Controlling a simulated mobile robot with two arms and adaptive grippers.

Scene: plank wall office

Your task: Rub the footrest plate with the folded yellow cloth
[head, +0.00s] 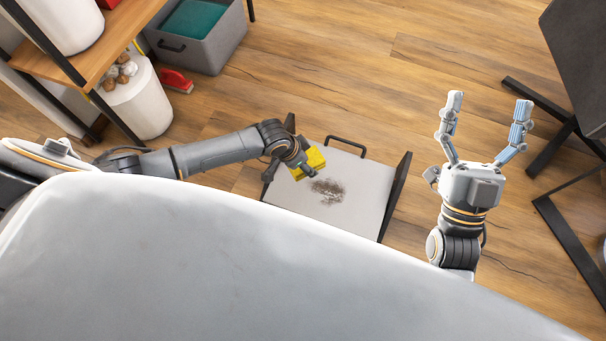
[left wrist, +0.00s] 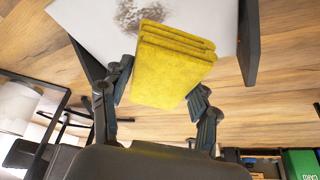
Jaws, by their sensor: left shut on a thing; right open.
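The footrest plate (head: 357,187) is a pale flat plate with dark side walls and a black handle at its far edge, standing on the floor. A dark brown smudge (head: 327,191) marks its middle. It also shows at the top of the left wrist view (left wrist: 88,22). My left gripper (head: 305,165) is shut on the folded yellow cloth (head: 314,159), over the plate's left part beside the smudge. In the left wrist view the cloth (left wrist: 170,68) sits between the fingers; I cannot tell whether it touches the plate. My right gripper (head: 486,120) is open and empty, right of the plate.
Dark metal furniture legs (head: 545,125) are at the right. Wood floor behind the plate is clear.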

